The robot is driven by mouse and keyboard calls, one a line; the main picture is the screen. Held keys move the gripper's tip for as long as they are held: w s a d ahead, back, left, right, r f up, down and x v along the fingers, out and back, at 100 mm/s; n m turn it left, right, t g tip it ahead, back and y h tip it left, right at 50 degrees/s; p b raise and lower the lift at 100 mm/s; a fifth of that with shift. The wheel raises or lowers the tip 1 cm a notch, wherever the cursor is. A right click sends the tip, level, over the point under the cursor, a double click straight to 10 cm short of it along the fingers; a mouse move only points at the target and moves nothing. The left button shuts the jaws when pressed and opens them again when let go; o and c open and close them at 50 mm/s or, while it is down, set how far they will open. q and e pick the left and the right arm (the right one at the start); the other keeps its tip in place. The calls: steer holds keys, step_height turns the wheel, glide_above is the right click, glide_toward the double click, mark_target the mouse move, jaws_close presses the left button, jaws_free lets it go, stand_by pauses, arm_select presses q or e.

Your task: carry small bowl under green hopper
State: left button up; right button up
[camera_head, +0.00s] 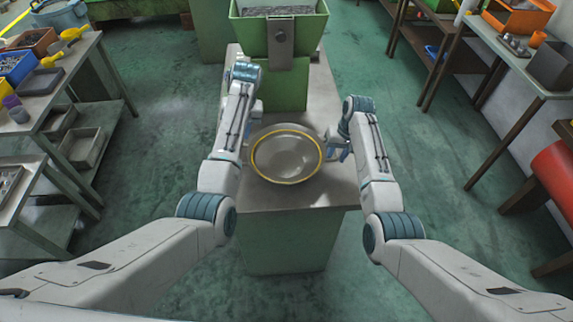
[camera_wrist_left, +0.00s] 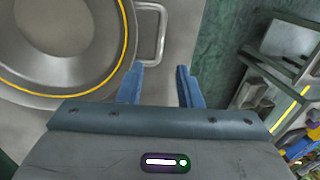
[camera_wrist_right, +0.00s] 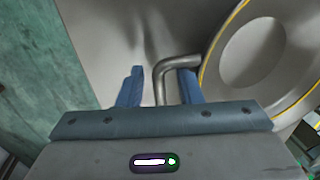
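The small bowl (camera_head: 287,155) is grey metal with a yellow ring. It sits upright on the metal bench top, in front of the green hopper (camera_head: 279,30). In the left wrist view, my left gripper (camera_wrist_left: 160,86) is open, and the bowl's handle (camera_wrist_left: 151,32) lies just ahead of its fingers, nearer the left finger. My right gripper (camera_wrist_right: 161,87) is open at the opposite side; the other handle (camera_wrist_right: 163,78) shows between its fingers, close to the right one. It also shows in the head view (camera_head: 337,150). My left fingertips are mostly hidden there.
The bench top (camera_head: 262,197) is bare in front of the bowl. Shelving with bins and tools (camera_head: 40,75) stands at the left. A table (camera_head: 505,65) with orange bins and a red cylinder (camera_head: 556,175) are at the right. Green floor lies clear on both sides.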

steer(key=shift+r, duration=0.15)
arm_select(q)
steer(key=shift+d+r, duration=0.1)
steer(key=shift+r, duration=0.4)
arm_select(e)
step_height(320, 180, up, 12)
steer(key=d, duration=0.2)
steer(key=shift+w+f, duration=0.15)
steer(key=shift+f, duration=0.1)
